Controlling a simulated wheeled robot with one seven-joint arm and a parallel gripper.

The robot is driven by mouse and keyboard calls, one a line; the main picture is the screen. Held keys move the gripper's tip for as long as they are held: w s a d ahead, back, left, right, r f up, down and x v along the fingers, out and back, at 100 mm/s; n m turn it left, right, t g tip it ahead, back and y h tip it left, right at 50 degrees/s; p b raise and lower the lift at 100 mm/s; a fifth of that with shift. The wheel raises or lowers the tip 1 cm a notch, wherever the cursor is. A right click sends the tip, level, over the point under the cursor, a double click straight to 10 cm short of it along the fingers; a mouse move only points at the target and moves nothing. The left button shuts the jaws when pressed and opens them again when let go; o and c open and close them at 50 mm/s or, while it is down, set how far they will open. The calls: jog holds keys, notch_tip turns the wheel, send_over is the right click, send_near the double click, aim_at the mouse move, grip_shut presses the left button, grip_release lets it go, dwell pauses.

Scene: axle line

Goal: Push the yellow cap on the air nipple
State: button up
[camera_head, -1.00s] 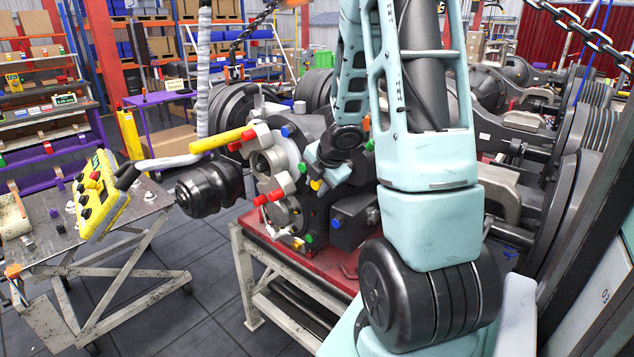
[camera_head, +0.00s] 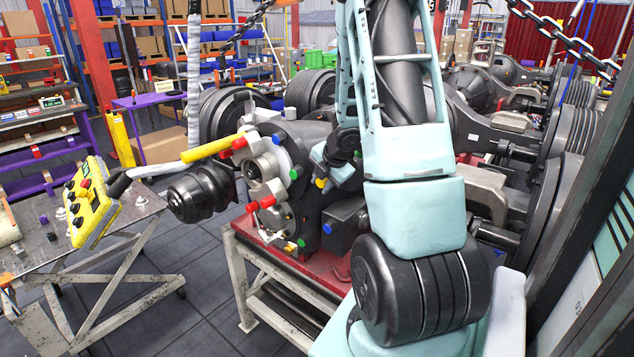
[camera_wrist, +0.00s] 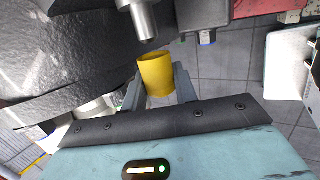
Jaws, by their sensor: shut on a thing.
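My gripper (camera_wrist: 158,92) is shut on the yellow cap (camera_wrist: 156,75), a short open cylinder held between the fingertips in the wrist view. A grey metal cylinder that looks like the air nipple (camera_wrist: 142,22) sticks down just beyond the cap, a little to its left. A small gap shows between them in this view; their distance in depth is hard to tell. In the head view, the yellow cap (camera_head: 321,183) shows small at my gripper, in front of the dark axle housing (camera_head: 312,208). My arm hides part of the housing, and the nipple is not clear there.
A large dark rounded body (camera_wrist: 75,55) fills the left of the wrist view, close to my gripper. The axle stands on a red-topped bench (camera_head: 262,243). A yellow control pendant (camera_head: 92,203) is at left.

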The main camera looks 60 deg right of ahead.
jog(key=shift+d, duration=0.25)
jog(key=shift+s+d+p, duration=0.15)
jog(key=shift+d+p, duration=0.8)
jog(key=shift+d, duration=0.45)
jog(key=shift+d, duration=0.35)
jog(key=o, duration=1)
jog(key=shift+s, duration=0.1)
jog(key=shift+r, duration=0.15)
jog(key=p+v, duration=0.4)
jog(key=v, duration=1.3)
jog(key=shift+s+a+p, duration=0.1)
jog(key=shift+s+p, duration=0.15)
jog(key=shift+p, duration=0.15)
